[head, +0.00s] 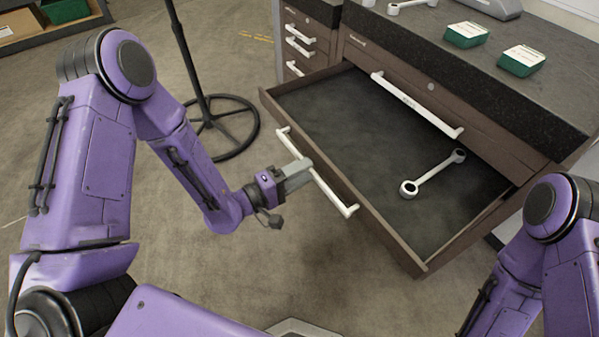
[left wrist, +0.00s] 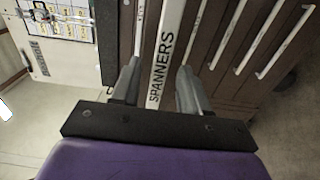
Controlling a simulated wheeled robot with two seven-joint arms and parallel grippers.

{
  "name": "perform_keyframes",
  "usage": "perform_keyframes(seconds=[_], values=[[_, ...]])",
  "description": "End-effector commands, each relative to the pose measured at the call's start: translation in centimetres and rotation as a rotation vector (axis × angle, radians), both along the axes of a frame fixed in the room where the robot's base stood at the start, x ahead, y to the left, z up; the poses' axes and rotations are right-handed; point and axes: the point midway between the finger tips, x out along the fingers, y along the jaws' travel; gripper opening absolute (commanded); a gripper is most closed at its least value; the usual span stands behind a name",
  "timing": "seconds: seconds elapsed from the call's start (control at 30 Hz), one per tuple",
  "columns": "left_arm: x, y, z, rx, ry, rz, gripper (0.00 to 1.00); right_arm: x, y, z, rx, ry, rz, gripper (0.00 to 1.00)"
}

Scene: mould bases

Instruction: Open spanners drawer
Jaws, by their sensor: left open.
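The spanners drawer (head: 372,214) is pulled well out of the brown cabinet in the head view. One spanner (head: 433,174) lies inside on its dark liner. Its long white handle (head: 335,192) runs along the front and shows in the left wrist view (left wrist: 165,52) with the word SPANNERS on it. My left gripper (head: 306,166) is at the handle, and in the left wrist view its open fingers (left wrist: 160,88) stand on either side of the handle. I cannot tell whether they touch it. My right arm shows at the right edge, with its gripper out of view.
A closed drawer with a white handle (head: 415,104) is above the open one. More closed drawers (head: 300,42) are to the left. The dark worktop holds two green boxes (head: 521,61) (head: 466,35) and another spanner. A black stand (head: 212,122) is on the floor behind my left arm.

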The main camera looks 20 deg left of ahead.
Motion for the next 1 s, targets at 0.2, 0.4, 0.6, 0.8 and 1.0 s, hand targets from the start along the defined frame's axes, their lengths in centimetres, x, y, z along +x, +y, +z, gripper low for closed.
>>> perform_keyframes(seconds=[0.2, 0.4, 0.6, 0.8, 1.0], values=[[-2.2, 1.9, -0.2, -0.004, 0.002, 0.006, 0.45, 0.0, 0.0, -0.7, 0.0, 0.0, 0.0, 0.43], [-6.0, 4.8, -0.1, -0.002, 0.002, 0.004, 0.45, 0.0, 0.0, -1.3, 0.0, 0.0, 0.0, 0.43], [-8.0, 6.4, 0.0, -0.001, 0.001, 0.001, 0.45, 0.0, 0.0, -1.4, 0.0, 0.0, 0.0, 0.43], [-8.3, 6.5, 0.0, 0.0, 0.0, -0.001, 0.45, 0.0, 0.0, -1.4, 0.0, 0.0, 0.0, 0.43], [-8.3, 6.5, 0.0, 0.0, 0.0, -0.001, 0.45, 0.0, 0.0, -1.4, 0.0, 0.0, 0.0, 0.43]])
